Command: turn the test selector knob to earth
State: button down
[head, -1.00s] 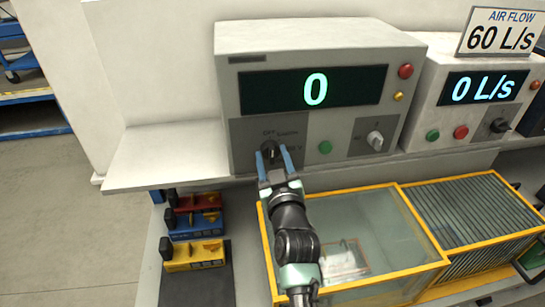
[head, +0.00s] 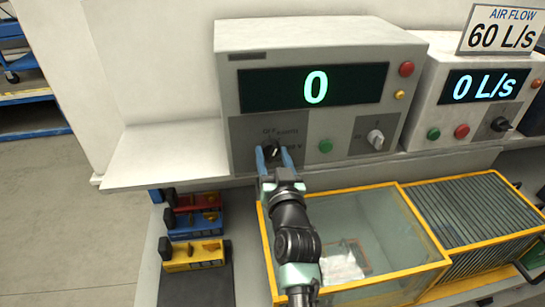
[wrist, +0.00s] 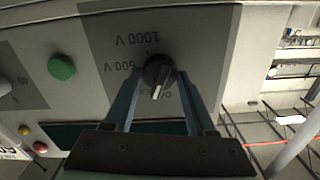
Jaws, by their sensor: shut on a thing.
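The dark round selector knob (head: 274,147) sits at the lower left of the grey tester's front (head: 228,90). In the head view the lettering above it starts with "OFF"; the other words are too small to read surely. My gripper (head: 273,154) reaches up to the knob, with its two blue fingers on either side of it. In the wrist view the knob (wrist: 158,73) is between the fingertips (wrist: 154,76), and my gripper is shut on it. There "1000 V" and "500 V" appear upside down; another label is partly hidden. A white mark shows on the knob's lower part.
A green button (head: 326,146) and a light-coloured second knob (head: 375,139) are right of the selector knob. A yellow-rimmed clear bin (head: 405,224) stands below, under my arm. Red, blue and yellow tools (head: 193,256) lie at lower left. The white shelf (head: 160,155) is bare.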

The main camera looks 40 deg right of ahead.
jog(key=m, duration=0.5)
jog(key=shift+m, duration=0.3)
dwell(0.4)
jog(key=shift+c, duration=1.1)
grip_release()
jog(key=b+v, duration=0.1)
jog(key=v, duration=1.2)
jog(key=shift+b, duration=0.4)
jog(key=shift+d, duration=0.1)
